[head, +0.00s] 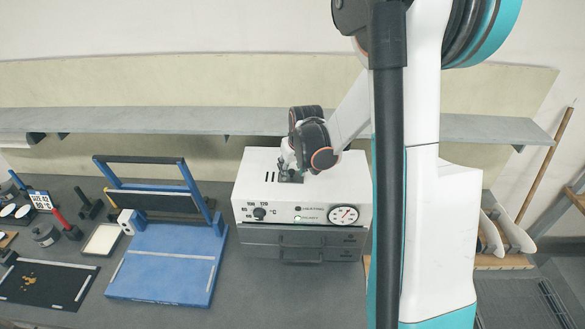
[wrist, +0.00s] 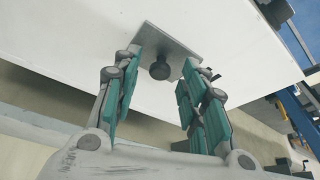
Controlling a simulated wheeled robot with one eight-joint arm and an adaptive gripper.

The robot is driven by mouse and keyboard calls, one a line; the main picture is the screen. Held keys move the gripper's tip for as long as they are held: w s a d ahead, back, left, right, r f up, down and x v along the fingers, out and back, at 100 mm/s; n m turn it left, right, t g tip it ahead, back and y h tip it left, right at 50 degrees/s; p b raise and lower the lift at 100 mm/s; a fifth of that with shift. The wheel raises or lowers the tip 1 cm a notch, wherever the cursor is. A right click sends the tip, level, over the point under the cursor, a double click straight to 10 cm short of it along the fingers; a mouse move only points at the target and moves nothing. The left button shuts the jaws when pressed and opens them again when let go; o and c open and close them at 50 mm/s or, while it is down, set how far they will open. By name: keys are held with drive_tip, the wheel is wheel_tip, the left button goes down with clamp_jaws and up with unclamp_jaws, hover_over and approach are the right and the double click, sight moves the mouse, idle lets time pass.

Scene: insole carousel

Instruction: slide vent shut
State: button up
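The vent slide is a grey metal plate (wrist: 180,45) with a dark round knob (wrist: 160,69) on the oven's white top. In the head view several dark vent slots (head: 270,177) show uncovered just left of my gripper (head: 290,168). In the wrist view my gripper (wrist: 158,64) is open, its teal-padded fingers on either side of the knob with gaps between. The plate is largely hidden behind the gripper in the head view.
The white oven (head: 248,209) has a knob, a round gauge (head: 343,215), a lit green lamp and a closed drawer front (head: 302,243). A blue hinged press (head: 165,265) stands to its left. A grey shelf (head: 250,125) runs behind. The bench front is clear.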

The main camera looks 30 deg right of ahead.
clamp_jaws()
drive_tip(key=w+a, duration=0.1)
drive_tip(key=w+a+b, duration=0.1)
drive_tip(key=a, duration=0.1)
drive_tip(key=w+a+b, duration=0.1)
drive_tip(key=a, duration=0.1)
drive_tip(key=shift+w+f, duration=0.1)
drive_tip(key=shift+w, duration=0.15)
drive_tip(key=shift+a, duration=0.1)
drive_tip(key=shift+c, duration=1)
unclamp_jaws()
drive_tip(key=shift+o, duration=1)
drive_tip(key=shift+w+a, duration=0.15)
